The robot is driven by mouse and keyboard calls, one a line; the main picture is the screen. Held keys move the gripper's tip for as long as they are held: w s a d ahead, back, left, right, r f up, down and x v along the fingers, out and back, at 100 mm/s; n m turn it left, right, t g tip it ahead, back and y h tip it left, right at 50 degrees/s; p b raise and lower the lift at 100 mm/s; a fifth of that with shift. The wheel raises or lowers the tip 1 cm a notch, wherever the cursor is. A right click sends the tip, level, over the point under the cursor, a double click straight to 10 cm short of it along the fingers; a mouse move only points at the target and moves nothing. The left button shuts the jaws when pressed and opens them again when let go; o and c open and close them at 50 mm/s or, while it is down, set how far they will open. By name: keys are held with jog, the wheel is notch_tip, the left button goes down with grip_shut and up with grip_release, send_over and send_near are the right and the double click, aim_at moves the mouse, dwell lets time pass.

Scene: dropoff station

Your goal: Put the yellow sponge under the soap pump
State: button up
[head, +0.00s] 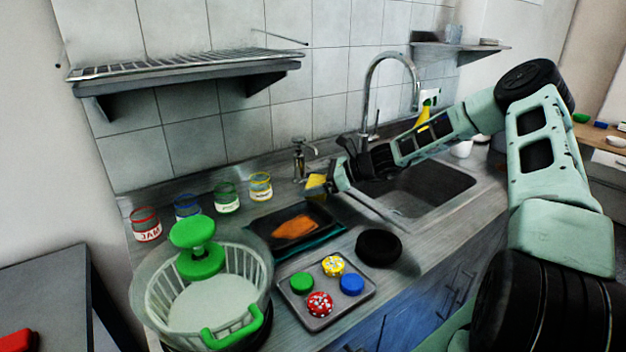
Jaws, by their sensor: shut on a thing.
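The yellow sponge (316,185) is held by my gripper (326,186), whose jaws are shut on it, to the left of the sink. The soap pump (299,158) is a metal dispenser on the counter against the tiled wall. The sponge is just below and to the right of the pump in the head view. I cannot tell its exact height above the counter. My gripper and wrist come in from the right across the sink and hide part of the sponge.
A dark tray (262,227) with an orange item lies in front of the pump. Jars with coloured rims, such as the yellow-rimmed jar (260,187), stand left. The tall faucet (366,90) rises behind the sink (440,184). A salad spinner (146,290) and a small tray (322,321) occupy the front.

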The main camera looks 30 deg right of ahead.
jog(key=shift+f, duration=0.15)
jog(key=o, duration=0.8)
jog(key=shift+r, duration=0.55)
jog(key=v, duration=1.1)
jog(key=shift+s+a, duration=0.1)
jog(key=shift+a, duration=0.05)
jog(key=shift+s+r, duration=0.3)
jog(key=shift+s, duration=0.3)
jog(key=shift+s+a, duration=0.1)
jog(key=shift+s, duration=0.15)
jog(key=shift+w, duration=0.2)
